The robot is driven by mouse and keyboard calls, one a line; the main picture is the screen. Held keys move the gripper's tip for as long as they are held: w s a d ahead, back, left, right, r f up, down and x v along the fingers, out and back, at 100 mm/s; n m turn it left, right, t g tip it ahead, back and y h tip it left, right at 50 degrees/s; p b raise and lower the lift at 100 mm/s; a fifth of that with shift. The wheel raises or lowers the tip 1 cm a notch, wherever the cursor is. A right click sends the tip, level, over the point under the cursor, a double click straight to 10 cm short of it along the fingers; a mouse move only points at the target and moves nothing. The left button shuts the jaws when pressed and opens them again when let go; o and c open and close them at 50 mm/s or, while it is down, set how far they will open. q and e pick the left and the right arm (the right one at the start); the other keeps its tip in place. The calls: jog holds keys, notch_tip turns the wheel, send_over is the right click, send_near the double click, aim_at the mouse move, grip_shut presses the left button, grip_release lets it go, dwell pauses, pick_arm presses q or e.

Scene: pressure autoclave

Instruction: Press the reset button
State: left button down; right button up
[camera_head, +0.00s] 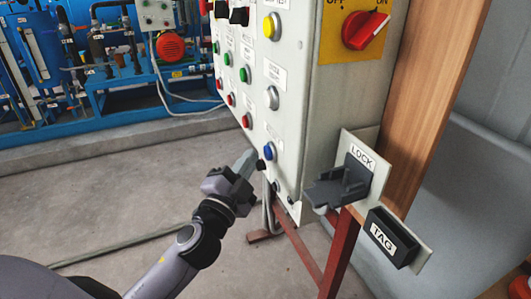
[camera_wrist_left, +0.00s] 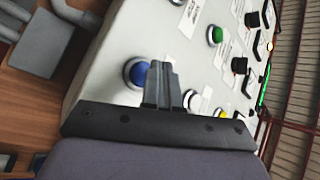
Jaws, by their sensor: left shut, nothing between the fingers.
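A blue push button (camera_head: 269,152) sits low on the front of the grey control panel (camera_head: 298,90). It is large in the left wrist view (camera_wrist_left: 137,73), just left of my fingertips and partly covered by them. I cannot read its label, so I cannot tell if it is the reset button. My left gripper (camera_head: 246,160) is shut and empty, pointing at the lower panel close to the blue button. Its closed fingers also show in the left wrist view (camera_wrist_left: 162,82). I cannot tell whether they touch the panel. My right gripper is not in view.
A silver button (camera_head: 271,97) and a yellow button (camera_head: 271,26) sit above the blue one. Red and green buttons line the panel's left part. A red rotary switch (camera_head: 366,30), a grey lock holder (camera_head: 340,188) and a black TAG box (camera_head: 391,237) are at the right.

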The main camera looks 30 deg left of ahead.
pick_arm(q)
jog(key=s+a, duration=0.3)
jog(key=shift+s+a, duration=0.15)
jog(key=shift+s, duration=0.25)
dwell(0.3)
jog(key=shift+f, duration=0.1)
dwell(0.6)
jog(key=s+d+f+n+g+h, duration=0.1)
jog(key=s+d+f+n+g, duration=0.1)
jog(key=s+f, duration=0.3)
jog(key=s+d+f+n+g+h, duration=0.1)
jog(key=s+d+f+n+g, duration=0.2)
jog(key=f, duration=1.1)
jog(key=s+d+f+n+g+h, duration=0.1)
jog(key=s+d+f+n+g, duration=0.2)
jog(key=s+d+f+g, duration=0.2)
jog(key=s+f, duration=0.3)
jog(key=f, duration=0.2)
jog(key=shift+d+f+h, duration=0.15)
jog(key=shift+h, duration=0.15)
